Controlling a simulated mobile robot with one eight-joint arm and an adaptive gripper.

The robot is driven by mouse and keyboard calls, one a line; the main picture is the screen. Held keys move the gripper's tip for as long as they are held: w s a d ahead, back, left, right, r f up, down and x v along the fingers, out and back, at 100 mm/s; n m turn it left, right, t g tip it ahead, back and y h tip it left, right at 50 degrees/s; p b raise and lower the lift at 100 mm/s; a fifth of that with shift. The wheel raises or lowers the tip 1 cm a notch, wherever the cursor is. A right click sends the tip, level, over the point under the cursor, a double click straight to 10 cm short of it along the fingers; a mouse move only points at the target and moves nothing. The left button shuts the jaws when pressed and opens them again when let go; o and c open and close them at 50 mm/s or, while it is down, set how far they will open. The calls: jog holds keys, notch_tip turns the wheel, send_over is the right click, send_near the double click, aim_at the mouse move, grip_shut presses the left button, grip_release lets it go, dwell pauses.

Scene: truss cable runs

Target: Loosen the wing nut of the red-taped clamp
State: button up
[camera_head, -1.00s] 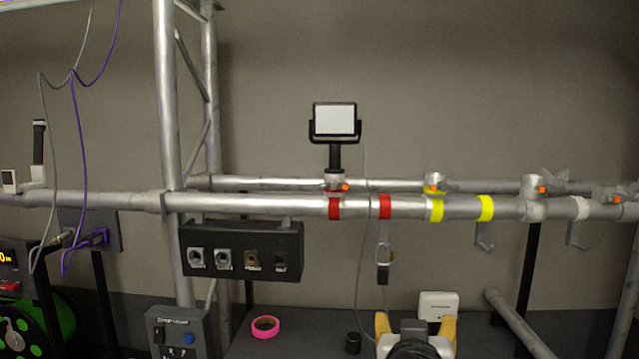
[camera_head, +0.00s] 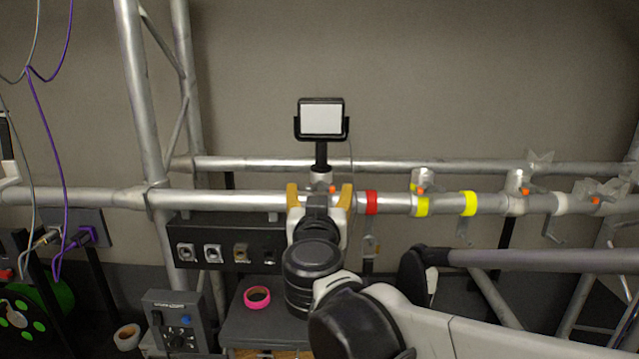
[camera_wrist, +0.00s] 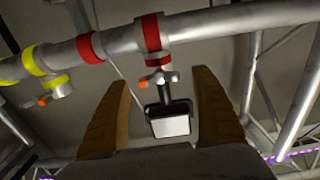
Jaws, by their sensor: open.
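The red-taped clamp (camera_head: 321,175) sits on the silver pipe and holds a lamp with a white face (camera_head: 322,118). Its small orange wing nut (camera_head: 333,189) shows at its front. In the wrist view, the clamp (camera_wrist: 158,61) is beside a red tape band (camera_wrist: 151,33), and the orange wing nut (camera_wrist: 143,84) shows between the fingers. My gripper (camera_head: 320,190) is open, with yellow-tan fingers on either side of the clamp in the head view. In the wrist view, my gripper (camera_wrist: 160,78) has nothing between its fingertips that it grips. I cannot tell the remaining distance.
A second red band (camera_head: 371,202) is right of my gripper. A yellow-taped clamp (camera_head: 423,184) and further clamps follow along the pipe. A black socket box (camera_head: 225,252) hangs below left. Pink tape (camera_head: 257,297) lies on a grey surface. A thin cable runs near the lamp.

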jog(key=shift+w+d, duration=0.1)
jog(key=shift+w, duration=1.15)
jog(key=shift+s, duration=0.1)
jog(key=c, duration=1.2)
